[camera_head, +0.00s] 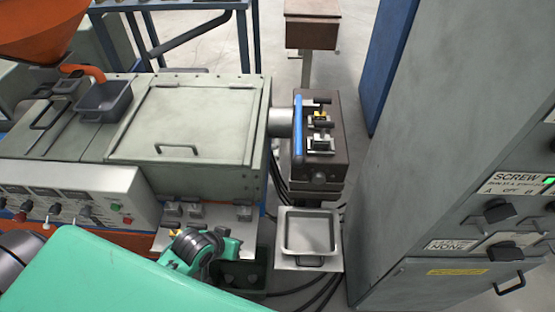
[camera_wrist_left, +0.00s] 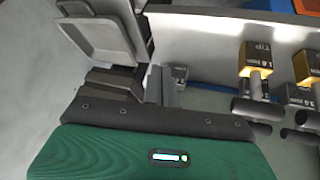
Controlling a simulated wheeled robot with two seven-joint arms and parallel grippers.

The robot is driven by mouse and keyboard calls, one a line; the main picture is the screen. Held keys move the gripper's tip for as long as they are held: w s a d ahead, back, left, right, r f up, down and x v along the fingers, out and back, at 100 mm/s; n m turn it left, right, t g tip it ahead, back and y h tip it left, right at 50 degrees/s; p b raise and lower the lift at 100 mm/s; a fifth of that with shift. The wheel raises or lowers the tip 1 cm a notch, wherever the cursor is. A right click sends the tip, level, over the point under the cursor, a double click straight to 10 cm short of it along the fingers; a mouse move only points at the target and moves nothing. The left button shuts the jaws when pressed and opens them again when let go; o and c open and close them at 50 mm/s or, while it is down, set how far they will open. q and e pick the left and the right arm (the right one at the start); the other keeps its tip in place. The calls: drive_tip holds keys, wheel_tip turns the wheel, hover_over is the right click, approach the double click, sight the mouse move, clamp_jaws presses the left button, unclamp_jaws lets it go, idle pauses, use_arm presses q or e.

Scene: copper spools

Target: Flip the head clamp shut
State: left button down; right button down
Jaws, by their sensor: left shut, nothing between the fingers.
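The extruder head (camera_head: 323,165) is a dark block at the right end of the grey machine, with a blue plate on its left side. In the left wrist view my left gripper (camera_wrist_left: 155,85) is shut and empty, near the die shelf, well apart from the clamp. My right gripper is out of view.
A shelf (camera_head: 245,213) with several die pieces lies along the machine front; labelled tips (camera_wrist_left: 256,57) show close up. A metal tray (camera_head: 310,258) stands below the head. A tall grey cabinet (camera_head: 430,150) bounds the right side. Cables hang beneath the head.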

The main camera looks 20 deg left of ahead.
use_arm(q)
drive_tip(key=w+a+r+n+t+h, duration=0.1)
drive_tip(key=w+r+n+t+h, duration=0.2)
drive_tip(key=r, duration=0.7)
drive_tip(key=w+a+r+n+t+h, duration=0.1)
drive_tip(key=w+r+n+t+h, duration=0.1)
drive_tip(key=w+r, duration=0.6)
wheel_tip(320, 180, up, 3)
drive_tip(key=n+h, duration=0.1)
drive_tip(key=n, duration=0.1)
drive_tip(key=shift+r+n+t+h+b, duration=0.15)
drive_tip(key=shift+n+t+h+b, duration=0.15)
drive_tip(key=shift+t+h, duration=0.1)
drive_tip(key=shift+w, duration=0.1)
drive_tip(key=s+d+f+p+x, duration=0.1)
drive_tip(key=p+x, duration=0.3)
drive_tip(key=x, duration=0.8)
drive_tip(key=shift+s+d, duration=0.15)
drive_tip(key=shift+d, duration=0.65)
